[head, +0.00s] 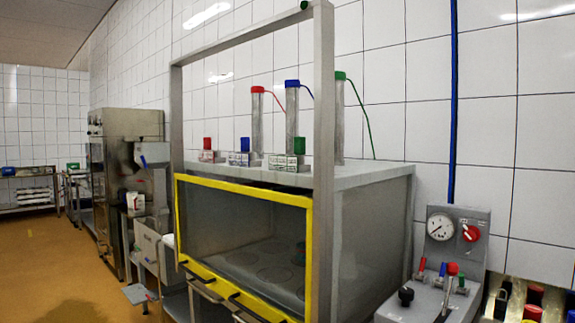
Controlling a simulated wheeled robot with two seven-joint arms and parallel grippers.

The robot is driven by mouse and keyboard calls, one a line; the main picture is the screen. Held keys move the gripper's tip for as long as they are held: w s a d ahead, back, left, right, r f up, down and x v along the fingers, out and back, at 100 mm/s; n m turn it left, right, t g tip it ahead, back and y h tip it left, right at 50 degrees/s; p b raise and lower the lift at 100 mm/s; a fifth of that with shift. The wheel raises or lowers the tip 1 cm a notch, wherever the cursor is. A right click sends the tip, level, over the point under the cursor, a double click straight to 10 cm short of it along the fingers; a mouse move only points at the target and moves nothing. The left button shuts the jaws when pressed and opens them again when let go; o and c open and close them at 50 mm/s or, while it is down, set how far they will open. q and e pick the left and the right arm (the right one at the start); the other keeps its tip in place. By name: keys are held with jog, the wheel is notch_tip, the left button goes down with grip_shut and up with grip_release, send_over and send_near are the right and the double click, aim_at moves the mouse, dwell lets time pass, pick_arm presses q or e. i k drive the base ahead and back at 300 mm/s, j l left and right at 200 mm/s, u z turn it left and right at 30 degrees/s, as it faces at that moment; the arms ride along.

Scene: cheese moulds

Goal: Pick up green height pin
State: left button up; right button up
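Neither of my grippers shows in the head view. Several green parts are in view, and I cannot tell which one is the height pin. A small green peg (461,281) stands upright on the grey gauge console at the lower right. A green-topped block (299,146) stands on the cabinet top near the front post. A tall clear cylinder with a green cap (340,76) stands behind it. A small green knob (304,4) shows at the top of the grey frame. A dark green shape (299,252) is dimly visible inside the cabinet.
The cabinet has a yellow-edged front (310,235) and a grey frame post (323,140). The gauge console (478,228) also bears a red peg (422,263) and a blue peg (442,269). Dark and red items crowd the lower right corner. The floor (45,255) is open at left.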

aim_at(299, 143)
jog(key=i+j+z, duration=0.3)
jog(key=j, duration=0.65)
jog(key=i+j+z, duration=0.1)
jog(key=j+z, duration=0.15)
jog(key=j, duration=0.75)
jog(key=i+j+z, duration=0.1)
jog(key=j+z, duration=0.2)
jog(key=j, duration=0.75)
